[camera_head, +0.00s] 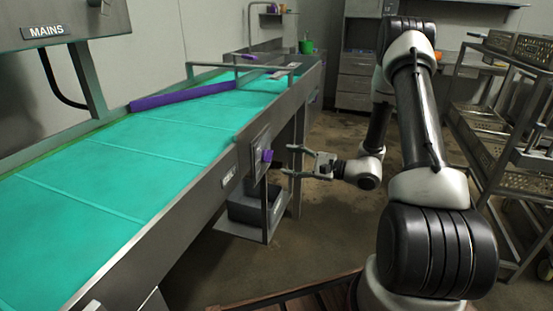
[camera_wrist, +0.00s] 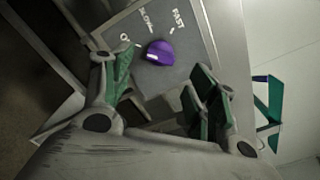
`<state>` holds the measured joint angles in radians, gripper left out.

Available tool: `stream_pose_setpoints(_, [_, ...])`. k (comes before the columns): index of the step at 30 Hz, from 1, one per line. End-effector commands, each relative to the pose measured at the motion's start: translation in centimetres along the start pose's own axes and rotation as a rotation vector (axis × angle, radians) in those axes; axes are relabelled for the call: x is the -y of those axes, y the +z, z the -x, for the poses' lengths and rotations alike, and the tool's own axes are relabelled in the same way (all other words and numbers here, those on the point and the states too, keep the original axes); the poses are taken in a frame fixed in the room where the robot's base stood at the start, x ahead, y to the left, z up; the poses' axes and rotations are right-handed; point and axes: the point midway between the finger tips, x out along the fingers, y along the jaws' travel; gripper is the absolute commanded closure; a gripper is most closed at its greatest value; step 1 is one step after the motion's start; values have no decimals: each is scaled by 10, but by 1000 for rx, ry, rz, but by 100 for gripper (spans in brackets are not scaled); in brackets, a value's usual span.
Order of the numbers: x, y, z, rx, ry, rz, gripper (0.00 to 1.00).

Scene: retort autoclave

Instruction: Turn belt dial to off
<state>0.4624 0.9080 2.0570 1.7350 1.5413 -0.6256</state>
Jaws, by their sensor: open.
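The purple belt dial (camera_head: 267,155) sits on a metal plate on the side of the conveyor frame. It also shows in the wrist view (camera_wrist: 158,52), with a pale mark on its lower left part. The plate around it carries the words SLOW and FAST and a round O mark (camera_wrist: 124,38). I cannot tell for sure which mark the dial points to. My gripper (camera_head: 288,160) is open and faces the dial from the right, a short gap away. In the wrist view its fingers (camera_wrist: 162,75) are spread to either side below the dial, holding nothing.
The green conveyor belt (camera_head: 130,165) runs along the left, with a purple bar (camera_head: 195,96) across it. A dark box (camera_head: 250,208) sits on a shelf below the dial. A rack with metal trays (camera_head: 485,130) stands at the right. A MAINS panel (camera_head: 60,22) is upper left.

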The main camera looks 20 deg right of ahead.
Motion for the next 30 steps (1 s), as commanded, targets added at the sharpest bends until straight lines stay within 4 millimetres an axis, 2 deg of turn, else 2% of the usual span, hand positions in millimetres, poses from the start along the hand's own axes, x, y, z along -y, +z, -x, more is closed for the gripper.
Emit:
stream_pose_setpoints(3, [0, 0, 23, -1, -2, 0, 41])
stream_pose_setpoints(9, [0, 0, 41, 0, 0, 1, 41])
stream_pose_setpoints(26, [-1, -1, 43, -3, 4, -26, 41])
stream_pose_setpoints(28, [-12, -2, 45, -12, 51, -79, 41])
stream_pose_setpoints(30, [-34, 3, 52, -4, 130, -134, 41])
